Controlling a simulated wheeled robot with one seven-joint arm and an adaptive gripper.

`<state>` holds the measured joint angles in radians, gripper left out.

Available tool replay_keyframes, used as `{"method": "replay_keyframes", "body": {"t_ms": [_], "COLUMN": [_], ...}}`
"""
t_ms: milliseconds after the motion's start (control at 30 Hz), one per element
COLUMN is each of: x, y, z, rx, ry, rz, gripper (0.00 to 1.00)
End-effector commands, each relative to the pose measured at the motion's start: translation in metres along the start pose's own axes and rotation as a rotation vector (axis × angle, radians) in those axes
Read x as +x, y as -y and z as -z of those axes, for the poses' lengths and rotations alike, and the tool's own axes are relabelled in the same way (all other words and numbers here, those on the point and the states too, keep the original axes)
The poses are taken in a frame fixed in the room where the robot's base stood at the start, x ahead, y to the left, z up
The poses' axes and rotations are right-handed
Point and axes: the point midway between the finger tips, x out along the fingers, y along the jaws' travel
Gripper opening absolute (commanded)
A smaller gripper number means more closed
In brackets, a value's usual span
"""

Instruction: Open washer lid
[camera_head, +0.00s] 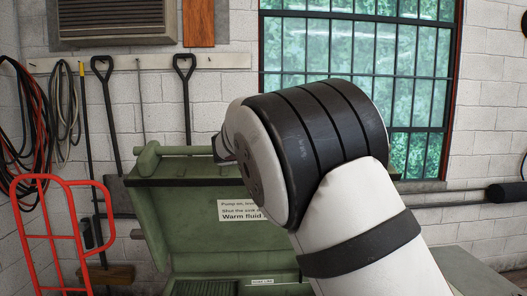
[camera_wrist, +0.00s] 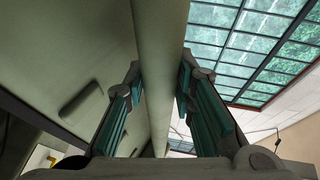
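The washer is a green metal cabinet; its lid (camera_head: 190,220) stands raised, its inner face with a white text label toward the head camera. A green round bar (camera_head: 190,150) runs along the lid's top edge. In the wrist view this bar (camera_wrist: 158,60) runs up between the fingers of my gripper (camera_wrist: 158,85), beside the broad green lid panel (camera_wrist: 75,60). The fingers with teal pads are apart, one on each side of the bar, with gaps showing beside it. Whether the fingertips touch the bar is unclear. In the head view my arm hides the lid's right part and most of the gripper.
A red hand truck (camera_head: 62,230) stands at the left. Shovels (camera_head: 185,90) and coiled cables (camera_head: 25,130) hang on the block wall behind. A window (camera_head: 360,60) is at the back. A grey surface (camera_head: 480,275) lies at the lower right.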

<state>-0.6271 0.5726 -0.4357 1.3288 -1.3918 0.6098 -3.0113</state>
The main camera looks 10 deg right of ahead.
Motion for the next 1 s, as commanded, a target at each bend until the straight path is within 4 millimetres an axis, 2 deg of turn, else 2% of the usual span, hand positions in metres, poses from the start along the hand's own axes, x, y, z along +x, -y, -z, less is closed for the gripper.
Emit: {"method": "replay_keyframes", "body": {"t_ms": [33, 100, 567, 667, 1000], "x": [0.0, 0.0, -0.005, -0.018, -0.086], "y": [-0.001, -0.001, -0.001, 0.0, 0.0], "z": [0.0, 0.0, -0.001, -0.002, -0.001], "rx": [0.001, 0.001, 0.0, -0.001, 0.001], "ry": [0.0, 0.0, 0.002, 0.004, 0.004], "rz": [-0.001, -0.001, -0.002, -0.001, 0.0], "gripper": [0.28, 0.44, 0.45, 0.45, 0.45]}}
